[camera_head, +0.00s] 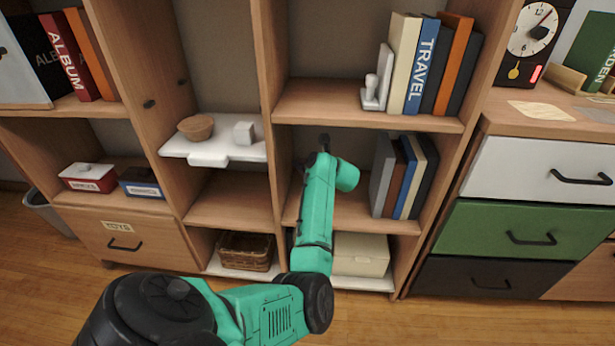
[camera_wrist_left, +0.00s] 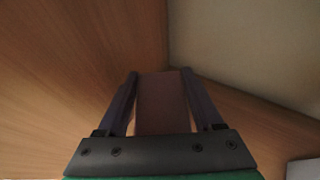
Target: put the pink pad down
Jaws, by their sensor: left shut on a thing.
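The pink pad (camera_wrist_left: 162,105) looks dull brownish pink in the dim left wrist view. It sits between the two dark fingers of my left gripper (camera_wrist_left: 160,76), which is shut on it. Wooden boards and a pale back panel surround it there. In the head view my green left arm reaches into the middle shelf compartment, and only a small dark part of the left gripper (camera_head: 324,142) shows beyond the wrist. The pad is hidden in the head view. I cannot tell whether it touches the shelf. My right gripper is not in view.
Books (camera_head: 401,178) stand to the right in the same compartment. The shelf board (camera_head: 350,120) lies above, with more books. A white tray (camera_head: 178,147) with a bowl is in the compartment to the left. A cream box (camera_head: 360,254) sits below.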

